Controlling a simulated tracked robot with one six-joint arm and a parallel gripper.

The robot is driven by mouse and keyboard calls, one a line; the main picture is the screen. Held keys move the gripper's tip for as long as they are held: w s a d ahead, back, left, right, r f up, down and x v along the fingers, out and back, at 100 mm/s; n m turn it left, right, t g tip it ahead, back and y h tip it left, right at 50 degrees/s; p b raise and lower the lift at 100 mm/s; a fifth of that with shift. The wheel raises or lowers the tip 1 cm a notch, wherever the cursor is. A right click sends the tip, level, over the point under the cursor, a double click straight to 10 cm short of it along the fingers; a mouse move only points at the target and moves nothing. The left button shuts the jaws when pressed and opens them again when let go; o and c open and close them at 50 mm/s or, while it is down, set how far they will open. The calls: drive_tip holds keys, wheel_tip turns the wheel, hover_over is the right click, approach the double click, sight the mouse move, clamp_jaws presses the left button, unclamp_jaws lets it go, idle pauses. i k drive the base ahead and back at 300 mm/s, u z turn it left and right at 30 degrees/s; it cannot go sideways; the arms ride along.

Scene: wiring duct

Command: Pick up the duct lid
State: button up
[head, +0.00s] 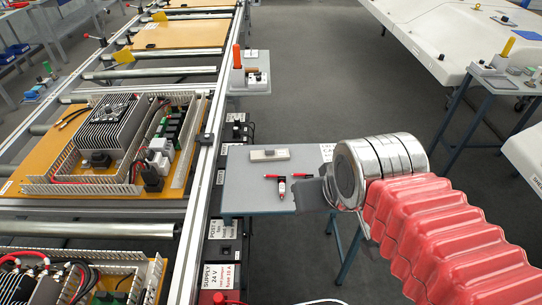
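A short pale grey bar with a dark spot on it (269,154) lies on the small grey side table; I cannot tell for certain whether it is the duct lid. My gripper (309,194) is a dark grey shape at the end of my silver wrist, over the right part of that table. Its fingers are too small and hidden to tell open from shut. The pale bar is apart from it, up and to the left. White slotted ducts (73,188) frame the equipment on the orange board.
A metal rail (200,170) runs along the table's left. A black heat sink (112,125) stands on the board.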

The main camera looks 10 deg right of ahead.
sight(268, 154)
drive_tip(key=u, duration=2.7)
drive_tip(key=k, duration=0.6)
